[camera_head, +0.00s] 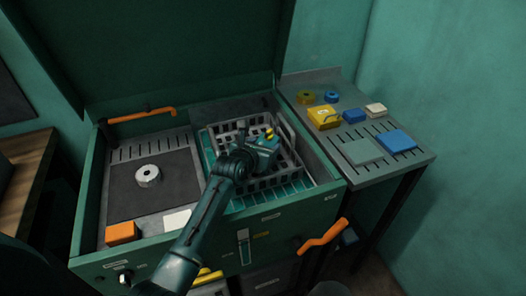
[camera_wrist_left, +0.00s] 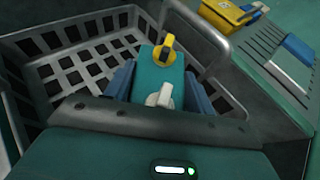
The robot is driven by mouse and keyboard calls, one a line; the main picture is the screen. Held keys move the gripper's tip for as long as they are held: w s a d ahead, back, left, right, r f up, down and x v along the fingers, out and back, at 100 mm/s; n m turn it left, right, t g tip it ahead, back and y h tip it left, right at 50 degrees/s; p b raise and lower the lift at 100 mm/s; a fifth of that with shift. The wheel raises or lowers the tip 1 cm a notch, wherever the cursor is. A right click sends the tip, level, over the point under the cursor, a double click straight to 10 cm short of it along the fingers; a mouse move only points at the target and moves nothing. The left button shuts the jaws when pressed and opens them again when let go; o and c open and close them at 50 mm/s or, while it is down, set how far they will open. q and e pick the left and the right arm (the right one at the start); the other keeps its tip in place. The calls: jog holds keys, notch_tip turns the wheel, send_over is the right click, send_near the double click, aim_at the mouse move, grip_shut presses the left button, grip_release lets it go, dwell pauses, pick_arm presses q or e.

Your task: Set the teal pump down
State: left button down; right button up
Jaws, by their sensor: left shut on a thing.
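The teal pump (camera_head: 265,144) has a yellow knob on top and a pale knob that shows in the wrist view. My left gripper (camera_head: 258,150) is shut on it. In the left wrist view the pump (camera_wrist_left: 158,80) sits between the two blue fingers. The pump is over or within the grey slotted basket (camera_wrist_left: 65,72), which stands in the right half of the open green chest (camera_head: 90,215). I cannot tell whether the pump's underside touches the basket; it is hidden. My right gripper is not in view.
A silver ring part (camera_head: 147,175) lies on the chest's left dark mat, with an orange block (camera_head: 121,233) near the front. The side table (camera_head: 402,171) at right holds yellow, blue and pale parts. An orange handle (camera_head: 325,236) juts from the chest front.

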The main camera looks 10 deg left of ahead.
pick_arm(q)
jog(key=shift+w+r, duration=0.1)
jog(key=shift+r, duration=0.1)
jog(key=c, duration=1)
grip_release()
jog(key=shift+f, duration=0.4)
jog(key=o, duration=0.5)
jog(key=shift+r, duration=0.1)
